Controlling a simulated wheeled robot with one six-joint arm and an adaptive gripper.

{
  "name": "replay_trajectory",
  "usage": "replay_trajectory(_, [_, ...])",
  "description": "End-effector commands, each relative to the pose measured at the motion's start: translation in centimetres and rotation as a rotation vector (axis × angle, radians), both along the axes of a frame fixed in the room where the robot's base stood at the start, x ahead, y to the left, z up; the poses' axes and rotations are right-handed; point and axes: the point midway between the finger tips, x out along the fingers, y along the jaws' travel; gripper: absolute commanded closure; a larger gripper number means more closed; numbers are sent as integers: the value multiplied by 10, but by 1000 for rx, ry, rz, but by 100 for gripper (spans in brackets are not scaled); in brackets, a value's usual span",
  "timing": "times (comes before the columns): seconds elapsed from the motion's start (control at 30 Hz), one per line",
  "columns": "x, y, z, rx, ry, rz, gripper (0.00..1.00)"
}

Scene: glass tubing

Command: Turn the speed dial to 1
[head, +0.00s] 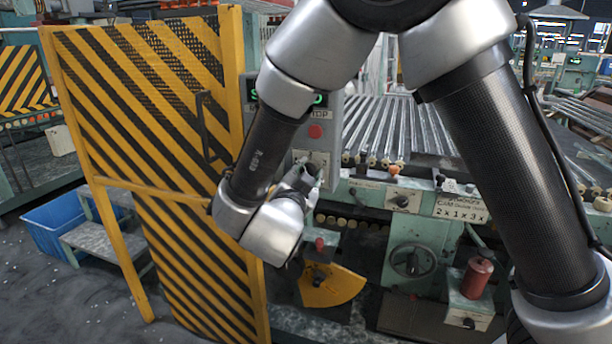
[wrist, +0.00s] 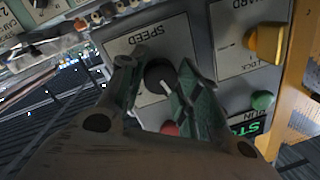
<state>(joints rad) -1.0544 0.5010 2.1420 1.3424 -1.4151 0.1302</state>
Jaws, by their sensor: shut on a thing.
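The speed dial (wrist: 158,75) is a round black knob with a white pointer line on a grey panel labelled SPEED (wrist: 140,38). In the wrist view the pointer runs toward the lower right; no number it points at can be read. My gripper (wrist: 155,68) has one finger on each side of the dial and is shut on it. In the head view my gripper (head: 308,174) is at the control box (head: 334,140), and the dial is hidden behind it and my arm.
A yellow knob (wrist: 265,42) under a GUARD label, a green button (wrist: 262,100) and a red button (wrist: 170,128) sit close to my fingers. A yellow-black striped guard (head: 150,110) stands left of my arm. A roller bed (head: 385,125) lies behind and right.

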Motion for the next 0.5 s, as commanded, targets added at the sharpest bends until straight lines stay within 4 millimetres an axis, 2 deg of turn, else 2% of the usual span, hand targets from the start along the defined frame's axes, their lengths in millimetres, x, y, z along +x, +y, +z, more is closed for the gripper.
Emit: replay_trajectory(0.5, [0,0,0,-448,165,2,91])
